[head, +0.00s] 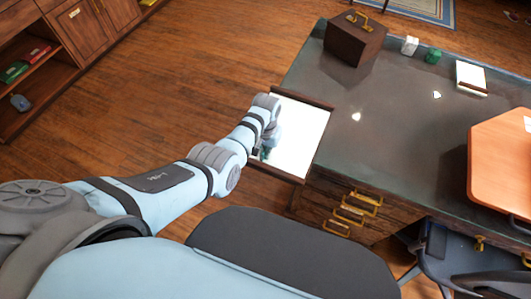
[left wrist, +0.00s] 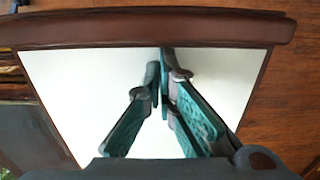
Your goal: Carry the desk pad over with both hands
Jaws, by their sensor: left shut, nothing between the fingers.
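The desk pad (head: 303,124) is a white sheet with dark brown bars along two opposite ends. It lies at the left end of the dark desk (head: 400,130), and its left part appears to stick out past the desk edge. It fills much of the left wrist view, with one brown bar (left wrist: 150,28) across the top. My left gripper (head: 266,152) is over the pad's left part in the head view. In the left wrist view its green-padded fingers (left wrist: 162,68) come together over the white sheet, with nothing between them. I cannot tell whether they touch it. My right gripper is out of view.
A brown box with a gold handle (head: 355,38) stands at the desk's far left corner. Small white and green items and a white notepad (head: 471,77) lie along the far edge. An orange board (head: 503,160) is at the right. A chair (head: 455,255) stands in front.

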